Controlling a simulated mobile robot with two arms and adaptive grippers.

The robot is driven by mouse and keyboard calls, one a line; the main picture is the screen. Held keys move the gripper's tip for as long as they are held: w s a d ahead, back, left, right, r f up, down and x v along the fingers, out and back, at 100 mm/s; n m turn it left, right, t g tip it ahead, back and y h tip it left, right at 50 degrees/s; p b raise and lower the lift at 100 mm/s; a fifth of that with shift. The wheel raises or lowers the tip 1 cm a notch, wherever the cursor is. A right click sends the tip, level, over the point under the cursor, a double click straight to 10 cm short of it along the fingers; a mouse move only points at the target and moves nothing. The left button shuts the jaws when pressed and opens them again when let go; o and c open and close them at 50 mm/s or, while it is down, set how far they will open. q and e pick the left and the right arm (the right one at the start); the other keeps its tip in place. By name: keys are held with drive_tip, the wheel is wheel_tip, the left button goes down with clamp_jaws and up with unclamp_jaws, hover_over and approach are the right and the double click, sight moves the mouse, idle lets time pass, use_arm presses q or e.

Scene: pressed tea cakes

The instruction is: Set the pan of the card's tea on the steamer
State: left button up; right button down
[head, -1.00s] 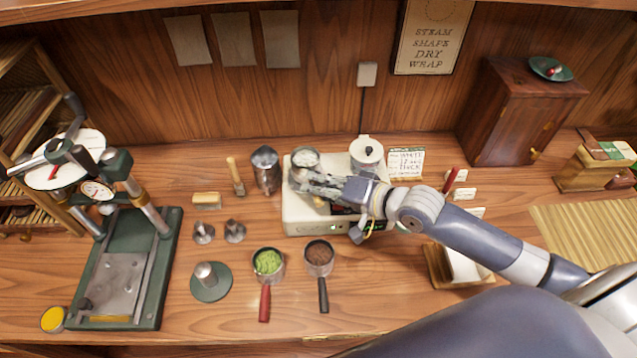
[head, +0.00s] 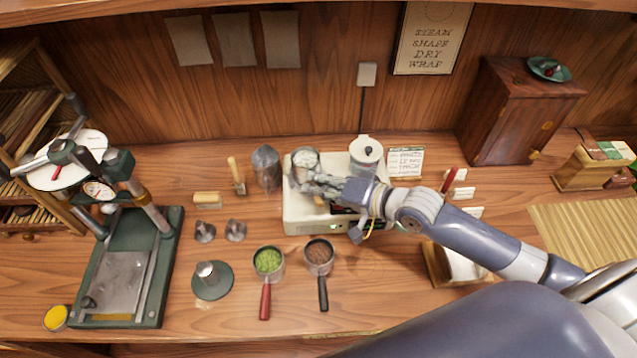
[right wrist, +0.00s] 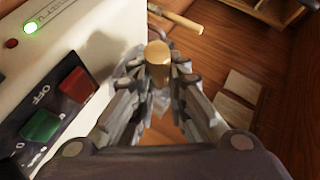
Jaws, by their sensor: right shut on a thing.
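My right gripper (head: 322,186) is shut on the tan handle (right wrist: 157,62) of a small metal pan (head: 305,160) with pale contents. The pan is at the left part of the cream steamer's top (head: 300,222); whether it touches the steamer is unclear. In the right wrist view the fingers close around the handle. A small card (head: 405,161) stands behind the steamer on the right; its writing is too small to read surely. A pan of green tea (head: 268,262) and a pan of dark tea (head: 319,253) lie in front. My left gripper is out of view.
A lidded white canister (head: 366,156) stands at the steamer's right back. A green press (head: 165,265) stands far left.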

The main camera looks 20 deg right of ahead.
drive_tip(key=shift+f+b, duration=0.5)
drive_tip(key=shift+f, duration=0.4)
idle(0.3)
drive_tip(key=c, duration=1.5)
unclamp_jaws()
drive_tip(key=shift+f, duration=0.1)
drive_tip(key=shift+s, duration=0.15)
drive_tip(key=shift+v, duration=5.95)
